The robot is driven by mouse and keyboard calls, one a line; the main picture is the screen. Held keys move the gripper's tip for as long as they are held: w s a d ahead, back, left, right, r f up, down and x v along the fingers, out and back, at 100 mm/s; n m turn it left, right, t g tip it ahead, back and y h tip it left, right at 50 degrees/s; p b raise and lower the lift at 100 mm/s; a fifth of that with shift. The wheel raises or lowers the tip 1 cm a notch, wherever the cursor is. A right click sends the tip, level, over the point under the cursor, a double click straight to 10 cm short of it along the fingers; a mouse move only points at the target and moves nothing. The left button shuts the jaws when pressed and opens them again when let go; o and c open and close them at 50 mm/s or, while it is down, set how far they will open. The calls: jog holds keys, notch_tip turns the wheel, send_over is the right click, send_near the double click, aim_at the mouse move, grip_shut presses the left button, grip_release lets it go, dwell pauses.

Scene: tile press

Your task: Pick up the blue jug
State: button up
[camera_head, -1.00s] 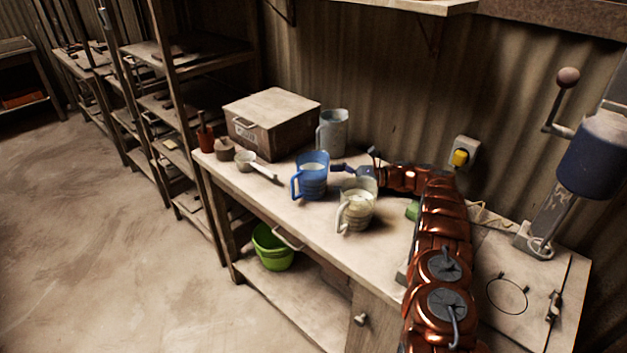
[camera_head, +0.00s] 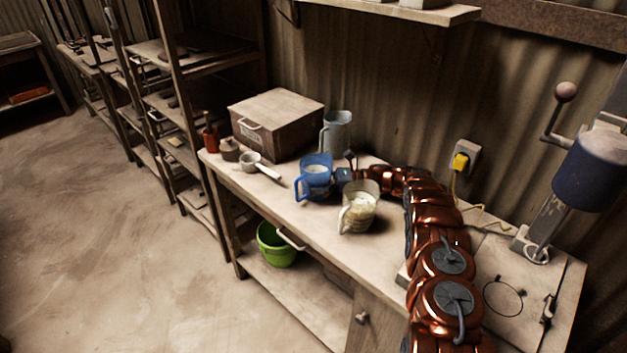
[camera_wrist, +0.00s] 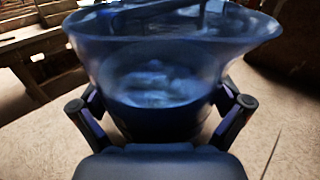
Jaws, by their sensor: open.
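The blue jug (camera_head: 314,179) stands on the workbench, its handle toward the left in the head view. It holds something pale. In the wrist view the jug (camera_wrist: 160,100) fills the upper middle, right in front of my gripper (camera_wrist: 163,118). My gripper's fingers are open, one on each side of the jug's body. I cannot tell whether they touch it. In the head view my gripper (camera_head: 341,175) is at the jug's right side, partly hidden behind the clear jug.
A clear jug with pale contents (camera_head: 358,210) stands close in front of my arm. A grey jug (camera_head: 337,132) and a wooden box (camera_head: 276,125) stand behind. A white scoop (camera_head: 251,161) lies to the left on the workbench (camera_head: 292,222). A green bucket (camera_head: 275,246) is below.

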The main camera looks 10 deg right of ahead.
jog(key=c, duration=1.3)
jog(key=shift+c, duration=0.6)
jog(key=shift+r, duration=0.15)
